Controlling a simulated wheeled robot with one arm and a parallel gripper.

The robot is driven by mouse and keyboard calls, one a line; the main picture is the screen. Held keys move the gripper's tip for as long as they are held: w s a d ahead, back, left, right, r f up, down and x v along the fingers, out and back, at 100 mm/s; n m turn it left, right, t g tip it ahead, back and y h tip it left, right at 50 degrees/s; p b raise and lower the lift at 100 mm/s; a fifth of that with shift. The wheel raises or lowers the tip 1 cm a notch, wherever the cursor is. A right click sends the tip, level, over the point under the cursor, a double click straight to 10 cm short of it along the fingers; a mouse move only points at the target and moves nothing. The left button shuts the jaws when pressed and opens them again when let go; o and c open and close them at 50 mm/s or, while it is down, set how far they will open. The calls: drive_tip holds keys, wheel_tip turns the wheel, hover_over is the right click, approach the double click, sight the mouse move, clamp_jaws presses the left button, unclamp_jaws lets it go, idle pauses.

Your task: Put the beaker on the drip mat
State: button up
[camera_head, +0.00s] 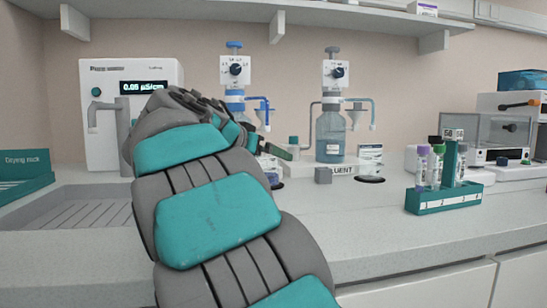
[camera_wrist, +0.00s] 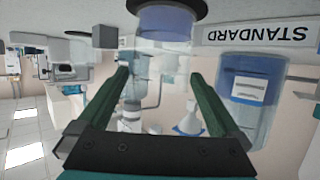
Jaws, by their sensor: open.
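My gripper (camera_wrist: 158,76) is open, with its two green fingers apart. It also shows in the head view (camera_head: 268,146), near the left dispenser. In the upside-down wrist view, a clear beaker (camera_wrist: 146,62) shows just beyond and between the fingertips, with pale blue at its base. Contact between beaker and mat is hard to tell. That mat (camera_head: 277,186) is partly hidden by my arm in the head view. I see no finger pressed on the beaker.
A tube rack (camera_head: 443,200) is farther right. The front counter is clear.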

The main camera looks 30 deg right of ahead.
drive_tip(key=shift+v, duration=2.35)
drive_tip(key=shift+r, duration=0.1)
